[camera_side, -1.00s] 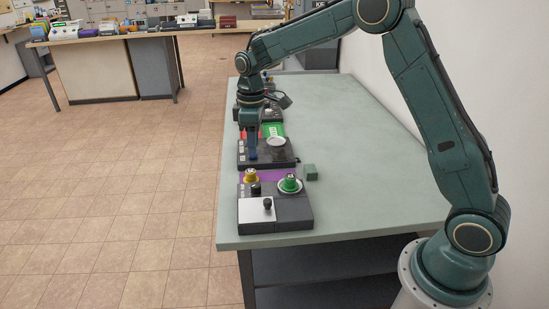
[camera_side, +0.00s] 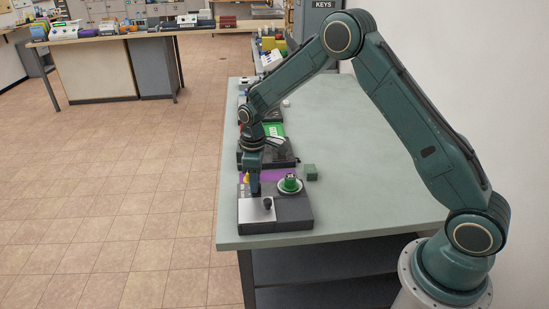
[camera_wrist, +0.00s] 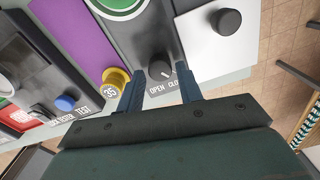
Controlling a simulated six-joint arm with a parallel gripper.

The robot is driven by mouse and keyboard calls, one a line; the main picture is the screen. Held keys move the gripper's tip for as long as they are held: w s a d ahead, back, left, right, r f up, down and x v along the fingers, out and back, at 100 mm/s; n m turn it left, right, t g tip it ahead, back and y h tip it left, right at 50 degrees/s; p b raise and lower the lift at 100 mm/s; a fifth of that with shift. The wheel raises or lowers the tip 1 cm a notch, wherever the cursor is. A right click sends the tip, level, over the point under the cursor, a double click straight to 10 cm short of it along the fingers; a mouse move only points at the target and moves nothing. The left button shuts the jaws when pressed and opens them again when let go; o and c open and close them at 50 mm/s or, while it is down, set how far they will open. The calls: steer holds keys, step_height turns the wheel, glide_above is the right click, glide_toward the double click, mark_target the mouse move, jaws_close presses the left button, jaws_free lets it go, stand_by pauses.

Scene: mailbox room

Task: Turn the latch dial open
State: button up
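The latch dial (camera_wrist: 160,69) is a small black knob with a white mark, on the dark part of the nearest box. The word OPEN and a partly hidden word starting CLO are printed below it in the wrist view. The mark seems to point nearer the CLO side. My gripper (camera_wrist: 162,77) is open, with its blue fingers on either side of the dial; I cannot tell whether they touch it. In the side view my gripper (camera_side: 255,190) is low over the nearest box and hides the dial.
A yellow knob marked 35 (camera_wrist: 115,79) stands close beside the left finger. A black knob (camera_wrist: 228,21) rises from a silver plate (camera_wrist: 207,50). Table space to the right is free.

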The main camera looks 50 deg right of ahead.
steer(key=shift+f, duration=0.6)
steer(key=shift+c, duration=0.5)
steer(key=c, duration=0.6)
steer(key=shift+m, duration=0.5)
steer(key=m, duration=0.2)
steer(key=shift+m, duration=0.4)
steer(key=m, duration=0.3)
steer(key=shift+m, duration=0.3)
steer(key=m, duration=0.6)
steer(key=shift+m, duration=0.3)
